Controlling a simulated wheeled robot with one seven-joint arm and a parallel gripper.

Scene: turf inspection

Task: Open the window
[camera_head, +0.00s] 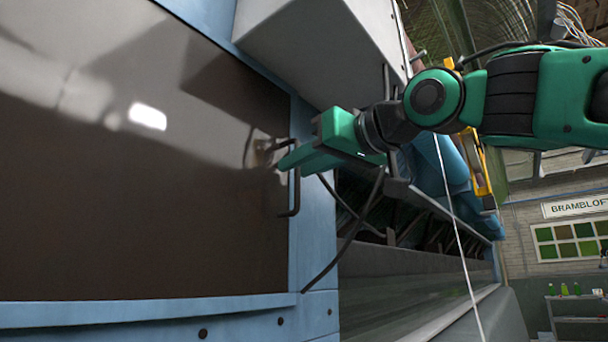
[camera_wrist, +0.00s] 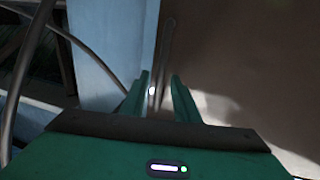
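The window is a large dark, glossy panel (camera_head: 130,220) set in a light blue frame (camera_head: 315,235), and it looks closed. A thin dark upright bar handle (camera_head: 295,195) sits at its right edge; the bar also shows in the wrist view (camera_wrist: 168,45). My green gripper (camera_head: 283,165) reaches in from the right and its fingertips are at the handle's upper part. In the wrist view my gripper's fingers (camera_wrist: 160,80) stand apart, with the handle bar running into the gap between them. I cannot see either finger pressing on the bar.
A pale grey box housing (camera_head: 315,50) overhangs the frame just above my gripper. Dark cables (camera_head: 345,240) hang below my wrist. A long machine bed (camera_head: 400,290) runs away to the right, with a shelf of green bottles (camera_head: 575,290) far behind.

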